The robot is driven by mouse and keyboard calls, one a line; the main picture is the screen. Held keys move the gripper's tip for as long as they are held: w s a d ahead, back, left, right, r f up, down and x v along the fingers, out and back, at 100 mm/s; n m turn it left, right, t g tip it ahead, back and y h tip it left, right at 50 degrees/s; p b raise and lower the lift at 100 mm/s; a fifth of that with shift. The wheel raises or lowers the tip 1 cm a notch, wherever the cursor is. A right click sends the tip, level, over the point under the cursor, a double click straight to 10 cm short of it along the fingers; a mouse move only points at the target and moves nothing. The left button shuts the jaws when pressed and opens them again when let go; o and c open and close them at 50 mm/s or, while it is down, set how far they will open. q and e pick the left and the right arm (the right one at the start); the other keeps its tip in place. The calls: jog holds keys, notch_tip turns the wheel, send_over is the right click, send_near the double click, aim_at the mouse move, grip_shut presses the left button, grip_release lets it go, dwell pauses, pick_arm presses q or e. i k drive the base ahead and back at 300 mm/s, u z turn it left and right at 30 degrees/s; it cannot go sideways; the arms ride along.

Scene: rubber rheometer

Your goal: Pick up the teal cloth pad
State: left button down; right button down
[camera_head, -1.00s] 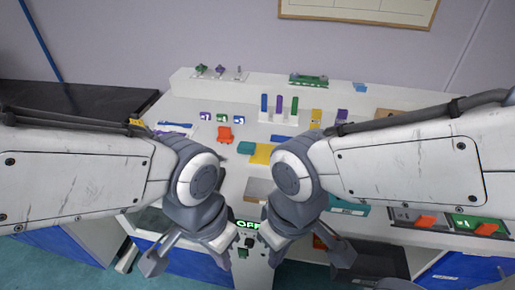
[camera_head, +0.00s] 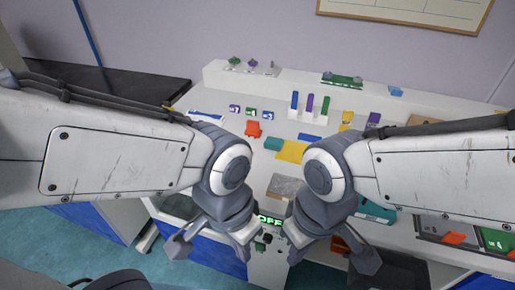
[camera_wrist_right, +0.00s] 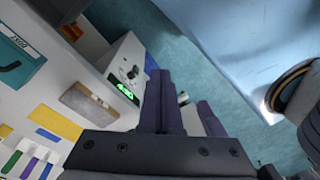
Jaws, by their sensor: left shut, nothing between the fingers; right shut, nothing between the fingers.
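The teal cloth pad (camera_head: 273,144) lies flat on the white worktop, touching or very close to the left side of a yellow pad (camera_head: 291,151). I cannot make it out in the right wrist view. My left gripper (camera_head: 236,268) is shut and empty, low at the front edge of the worktop, well short of the pad. My right gripper (camera_head: 293,258) is shut and empty beside the front panel with the green display. Its fingers also show pressed together in the right wrist view (camera_wrist_right: 160,95).
A grey-brown plate (camera_head: 285,187) and a control box with a lit green sign (camera_head: 270,220) stand in front of the pads. An orange block (camera_head: 253,129) lies behind left. Coloured sticks (camera_head: 309,103) stand behind. A teal tool tray (camera_head: 375,211) is at right.

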aim_at(275, 144)
jog(key=u, duration=0.55)
jog(key=k, duration=0.65)
jog(key=u, duration=1)
jog(key=i, duration=1.35)
jog(key=z, duration=0.95)
jog(key=i, duration=0.6)
jog(key=z, duration=0.55)
